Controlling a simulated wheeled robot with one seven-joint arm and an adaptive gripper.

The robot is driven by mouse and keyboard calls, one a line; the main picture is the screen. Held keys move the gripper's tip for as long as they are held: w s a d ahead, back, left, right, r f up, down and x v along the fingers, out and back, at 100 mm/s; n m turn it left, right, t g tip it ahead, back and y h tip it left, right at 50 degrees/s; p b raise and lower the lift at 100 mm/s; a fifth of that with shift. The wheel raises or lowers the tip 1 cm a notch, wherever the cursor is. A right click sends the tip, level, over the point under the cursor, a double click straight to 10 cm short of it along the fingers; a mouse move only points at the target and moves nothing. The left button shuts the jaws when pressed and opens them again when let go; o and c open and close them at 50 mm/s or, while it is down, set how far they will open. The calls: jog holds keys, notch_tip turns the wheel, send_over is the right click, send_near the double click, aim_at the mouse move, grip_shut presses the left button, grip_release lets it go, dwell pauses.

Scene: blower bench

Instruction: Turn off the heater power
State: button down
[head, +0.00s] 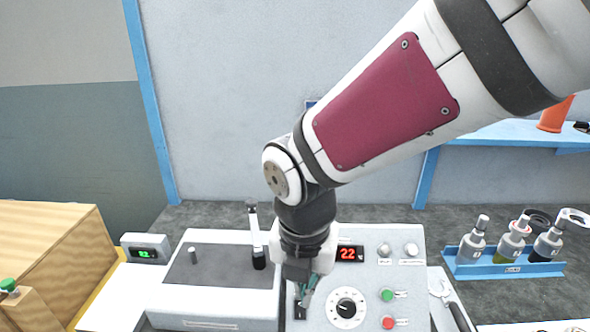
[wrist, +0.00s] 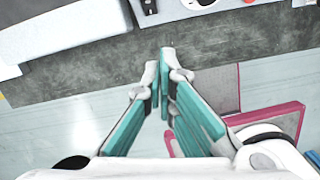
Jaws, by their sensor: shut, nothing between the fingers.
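The control panel (head: 375,268) has a red display reading 22 (head: 346,254), a round dial (head: 346,308), a green button (head: 387,295) and a red button (head: 388,322). A dark switch (head: 299,309) sits left of the dial, partly behind my gripper. It also shows at the top edge of the wrist view (wrist: 148,6). The labels are too small to read, so I cannot tell which control is the heater power. My gripper (head: 306,300) is shut and empty in front of the panel's left part. In the wrist view its fingertips (wrist: 166,58) meet, apart from the panel.
A lever (head: 255,235) stands on the machine left of the panel. A small green display (head: 145,253) is further left. A blue rack (head: 508,265) of bottles stands at the right. A tool with a dark handle (head: 457,314) lies beside the panel.

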jog(key=shift+w+a+f+n, duration=0.25)
jog(key=shift+w+f+n, duration=0.1)
jog(key=shift+n, duration=0.3)
jog(key=shift+w+a+f+n, duration=0.25)
jog(key=shift+w+f+n, duration=0.1)
jog(key=shift+n, duration=0.3)
jog(key=b, duration=0.5)
send_over(298, 318)
jog(key=s, duration=0.1)
jog(key=f, duration=1.2)
jog(key=shift+s+a, duration=0.1)
jog(key=shift+s, duration=0.1)
jog(key=shift+w+f, duration=0.15)
jog(key=shift+w, duration=0.2)
